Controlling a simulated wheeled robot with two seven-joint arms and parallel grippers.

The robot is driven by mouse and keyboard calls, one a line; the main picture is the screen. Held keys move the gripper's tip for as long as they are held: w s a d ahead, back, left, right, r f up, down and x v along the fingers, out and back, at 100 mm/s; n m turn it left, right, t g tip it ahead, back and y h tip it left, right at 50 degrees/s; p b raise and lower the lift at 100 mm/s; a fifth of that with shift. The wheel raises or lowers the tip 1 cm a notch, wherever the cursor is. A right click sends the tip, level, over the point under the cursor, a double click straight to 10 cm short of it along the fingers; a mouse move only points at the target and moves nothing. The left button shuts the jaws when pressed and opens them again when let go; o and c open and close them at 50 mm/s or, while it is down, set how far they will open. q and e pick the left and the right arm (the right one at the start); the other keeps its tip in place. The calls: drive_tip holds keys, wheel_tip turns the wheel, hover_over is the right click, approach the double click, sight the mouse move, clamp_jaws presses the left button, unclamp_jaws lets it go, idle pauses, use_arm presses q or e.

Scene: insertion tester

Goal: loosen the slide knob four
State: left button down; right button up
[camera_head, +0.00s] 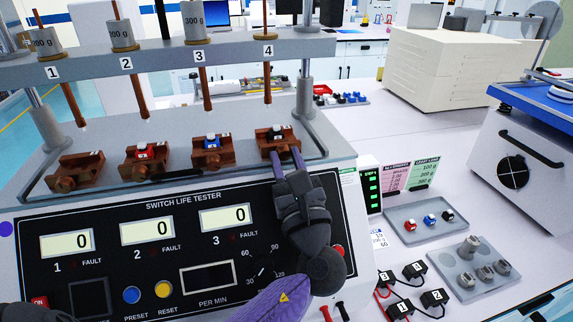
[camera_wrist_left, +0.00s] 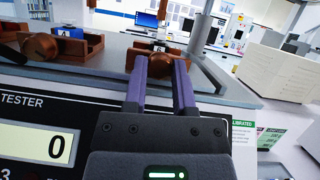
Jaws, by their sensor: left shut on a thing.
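The fourth brown slide fixture (camera_head: 266,146) sits under the label 4 on the tester's ledge, with a black switch (camera_head: 276,133) in it. My left gripper (camera_head: 287,160) reaches up to its front. In the left wrist view the two purple fingers (camera_wrist_left: 161,68) are on either side of the round copper-brown slide knob four (camera_wrist_left: 158,63), shut on it. In the head view the fingers mostly hide this knob. My right gripper is not in view.
Three more slide fixtures stand to the left, including one with a red switch (camera_head: 146,151) and one with a blue switch (camera_head: 211,142). Weighted rods hang above from a grey beam (camera_head: 225,49). A tray of small switches (camera_head: 428,222) lies to the right.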

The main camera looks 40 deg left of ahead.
use_arm(q)
drive_tip(key=n+g+y, duration=0.1)
drive_tip(key=n, duration=0.1)
drive_tip(key=shift+n, duration=0.3)
drive_tip(key=c, duration=0.7)
unclamp_jaws()
drive_tip(key=shift+d, duration=0.15)
drive_tip(key=v, duration=0.9)
drive_tip(key=shift+s+d+f+b, duration=0.1)
drive_tip(key=shift+s+d+b, duration=0.15)
drive_tip(key=shift+d+b, duration=0.1)
drive_tip(key=shift+a+f, duration=0.1)
